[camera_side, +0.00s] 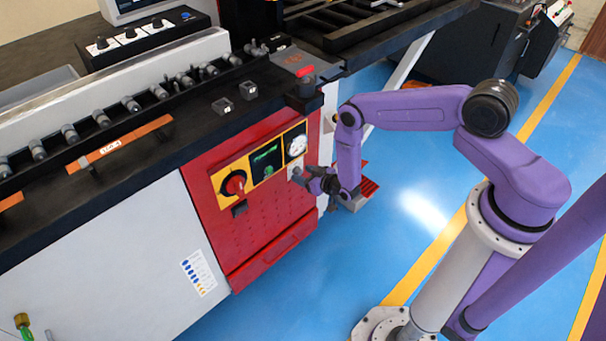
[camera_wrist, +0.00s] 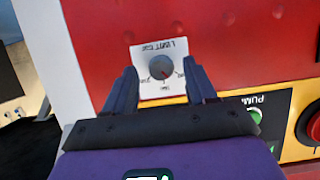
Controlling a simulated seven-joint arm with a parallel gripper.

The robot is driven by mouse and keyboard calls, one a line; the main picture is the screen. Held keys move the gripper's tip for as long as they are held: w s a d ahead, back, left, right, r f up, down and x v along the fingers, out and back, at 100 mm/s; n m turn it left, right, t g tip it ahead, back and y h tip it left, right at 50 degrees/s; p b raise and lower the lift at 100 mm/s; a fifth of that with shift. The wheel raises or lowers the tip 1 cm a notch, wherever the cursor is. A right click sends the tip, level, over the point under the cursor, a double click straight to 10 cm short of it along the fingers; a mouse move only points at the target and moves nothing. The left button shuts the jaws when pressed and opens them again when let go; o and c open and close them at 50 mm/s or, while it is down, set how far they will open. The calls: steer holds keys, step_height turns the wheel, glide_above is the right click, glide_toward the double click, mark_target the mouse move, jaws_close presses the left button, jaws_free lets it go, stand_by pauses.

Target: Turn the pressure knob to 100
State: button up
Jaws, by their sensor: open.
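The pressure knob (camera_wrist: 161,67) is a small dark grey round knob on a white plate with a printed scale, upside down in the wrist view. A thin reddish mark shows on its face, but I cannot read the value. My gripper (camera_wrist: 159,77) is open, with one dark finger on each side of the knob and a gap on both sides. In the side view my gripper (camera_side: 312,180) is close to the red cabinet front, below the gauge (camera_side: 296,147).
The yellow-framed panel holds a red rotary switch (camera_side: 234,184) and a black pump panel (camera_side: 267,162) with a green button (camera_wrist: 256,117). A red-topped post (camera_side: 304,75) stands above on the bench edge.

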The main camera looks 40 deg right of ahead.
steer(key=shift+w+f, duration=0.2)
steer(key=shift+w, duration=0.35)
steer(key=c, duration=1)
steer(key=n+h, duration=0.2)
steer(key=n, duration=0.1)
steer(key=shift+a, duration=0.1)
steer(key=o, duration=1)
